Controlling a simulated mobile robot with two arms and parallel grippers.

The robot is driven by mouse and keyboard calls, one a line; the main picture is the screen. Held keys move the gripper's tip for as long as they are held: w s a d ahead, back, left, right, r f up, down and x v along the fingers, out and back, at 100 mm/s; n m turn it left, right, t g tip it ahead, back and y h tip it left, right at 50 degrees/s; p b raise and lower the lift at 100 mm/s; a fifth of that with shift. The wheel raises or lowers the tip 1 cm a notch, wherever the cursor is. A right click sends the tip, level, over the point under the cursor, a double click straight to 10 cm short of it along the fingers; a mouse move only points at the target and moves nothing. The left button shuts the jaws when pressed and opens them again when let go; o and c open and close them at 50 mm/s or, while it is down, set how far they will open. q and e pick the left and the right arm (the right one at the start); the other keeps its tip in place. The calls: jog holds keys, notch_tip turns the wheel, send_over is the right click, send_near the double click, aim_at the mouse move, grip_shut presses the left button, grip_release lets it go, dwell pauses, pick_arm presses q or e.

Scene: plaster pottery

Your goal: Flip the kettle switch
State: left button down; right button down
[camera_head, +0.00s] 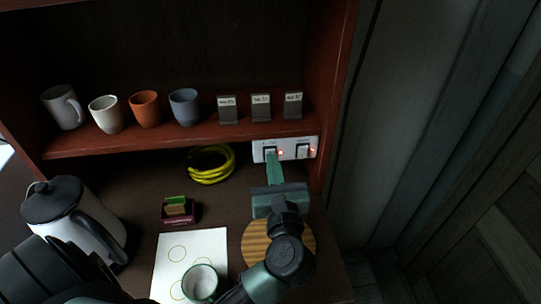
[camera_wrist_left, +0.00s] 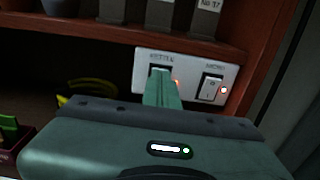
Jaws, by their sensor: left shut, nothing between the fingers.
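A white switch panel (camera_head: 285,149) is on the back wall under the shelf, and it also shows in the left wrist view (camera_wrist_left: 190,78). Its left switch, the kettle switch (camera_wrist_left: 159,70), sits under a label that seems to read kettle and is partly hidden by my fingers. A red light glows beside it. My left gripper (camera_head: 271,157) is shut and empty, with its fingertips right at this switch; I cannot tell whether they touch. The right switch (camera_head: 302,151) also has a red light. The kettle (camera_head: 75,217), white and black, stands at left. My right gripper is out of view.
Several mugs (camera_head: 145,108) and small labelled stands (camera_head: 261,108) line the shelf above. A coiled yellow cable (camera_head: 211,165) lies left of the panel. A small box (camera_head: 179,211), a paper sheet (camera_head: 205,246), a green-rimmed cup (camera_head: 200,283) and a round wooden board (camera_head: 256,240) are on the counter.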

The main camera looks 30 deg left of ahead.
pick_arm(q)
jog(key=shift+w+a, duration=0.35)
jog(key=shift+w, duration=0.15)
dwell(0.6)
jog(key=b+v, duration=0.1)
jog(key=v, duration=0.6)
jog(key=shift+b, duration=0.4)
dwell(0.5)
